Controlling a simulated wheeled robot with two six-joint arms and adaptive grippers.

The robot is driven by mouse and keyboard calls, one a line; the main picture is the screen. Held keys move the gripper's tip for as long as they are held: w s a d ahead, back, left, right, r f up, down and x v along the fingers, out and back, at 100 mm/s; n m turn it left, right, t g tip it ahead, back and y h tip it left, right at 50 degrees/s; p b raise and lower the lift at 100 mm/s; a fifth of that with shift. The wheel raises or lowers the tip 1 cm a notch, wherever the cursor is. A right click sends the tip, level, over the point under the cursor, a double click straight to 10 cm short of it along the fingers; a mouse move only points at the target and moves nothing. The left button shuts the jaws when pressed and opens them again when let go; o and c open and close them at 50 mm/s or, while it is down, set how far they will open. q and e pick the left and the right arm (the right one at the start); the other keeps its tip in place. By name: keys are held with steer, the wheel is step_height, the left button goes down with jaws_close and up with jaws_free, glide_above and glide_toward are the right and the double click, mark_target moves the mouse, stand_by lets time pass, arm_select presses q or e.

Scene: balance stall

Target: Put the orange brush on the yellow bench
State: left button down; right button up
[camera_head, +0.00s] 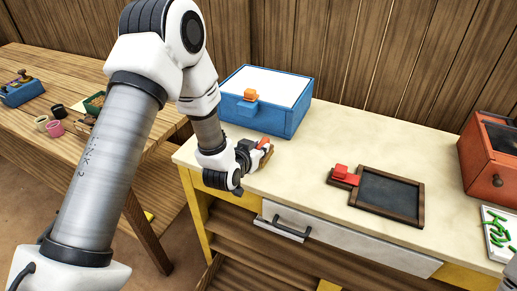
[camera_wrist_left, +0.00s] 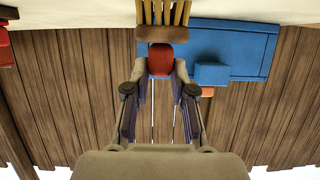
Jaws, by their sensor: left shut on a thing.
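The orange brush (camera_head: 264,143) is in my left gripper (camera_head: 259,155), over the left part of the yellow bench's pale top (camera_head: 300,175). In the left wrist view the brush (camera_wrist_left: 167,58) shows an orange-red grip, a brown bar and yellow bristles reaching the top edge of the picture. My left gripper (camera_wrist_left: 161,74) is shut on its grip there, one finger on each side. The bristles overlap the pale top, but whether they touch it is unclear. The bench has yellow legs and a drawer.
A blue box (camera_head: 268,118) with a white top stands just behind my left gripper. A dark framed slate (camera_head: 390,195) with a red block (camera_head: 342,176) lies right. A red cabinet (camera_head: 488,160) stands at far right. The bench's middle is clear. A wooden table (camera_head: 60,85) stands left.

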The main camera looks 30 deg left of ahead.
arm_select(q)
steer(key=shift+w+f, duration=0.1)
steer(key=shift+f, duration=0.8)
steer(key=c, duration=1.1)
jaws_free()
steer(key=shift+o, duration=0.6)
